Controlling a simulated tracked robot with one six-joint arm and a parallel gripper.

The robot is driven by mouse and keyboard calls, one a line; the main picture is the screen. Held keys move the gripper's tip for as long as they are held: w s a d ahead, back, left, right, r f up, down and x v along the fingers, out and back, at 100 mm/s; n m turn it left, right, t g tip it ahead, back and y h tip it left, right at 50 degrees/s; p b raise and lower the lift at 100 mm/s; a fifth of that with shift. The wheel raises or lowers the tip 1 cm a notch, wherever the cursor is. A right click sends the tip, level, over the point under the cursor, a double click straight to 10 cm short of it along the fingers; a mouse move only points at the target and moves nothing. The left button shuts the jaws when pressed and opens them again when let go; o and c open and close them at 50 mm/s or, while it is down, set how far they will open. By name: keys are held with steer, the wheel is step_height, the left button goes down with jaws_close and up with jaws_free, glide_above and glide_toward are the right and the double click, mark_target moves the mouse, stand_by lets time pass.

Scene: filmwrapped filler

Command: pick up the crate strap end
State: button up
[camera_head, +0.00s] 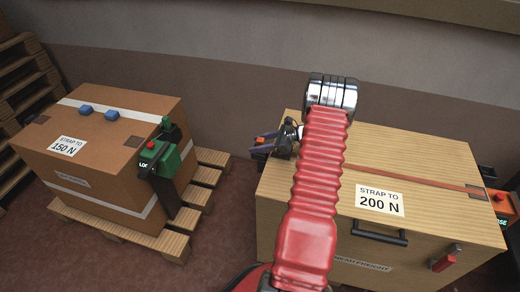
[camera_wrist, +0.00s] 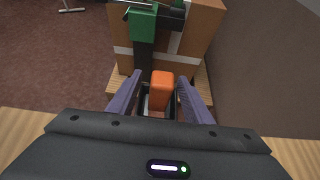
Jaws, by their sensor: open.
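The wooden crate (camera_head: 432,150) stands at the right in the head view, with a label "STRAP TO 200 N" on it. An orange-brown strap (camera_head: 415,178) runs across its top. An orange strap end (camera_wrist: 162,88) shows in the wrist view, at the crate's edge. It also shows small at the crate's left edge in the head view (camera_head: 261,141). My gripper (camera_wrist: 155,90) is open, with its purple fingers on either side of the orange end and gaps between. Whether either finger touches it I cannot tell. My red arm hides part of the crate top.
A brown carton (camera_head: 105,135) labelled "150 N" sits on a pallet (camera_head: 205,185) to the left, with a green strapping tool (camera_head: 160,158) on its side. An orange-and-black device (camera_head: 499,202) is at the crate's right end. Stacked pallets (camera_head: 25,85) stand far left.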

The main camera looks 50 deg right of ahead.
steer(key=x, duration=0.3)
steer(key=shift+w, duration=0.1)
steer(key=shift+c, duration=0.3)
jaws_close()
stand_by(0.5)
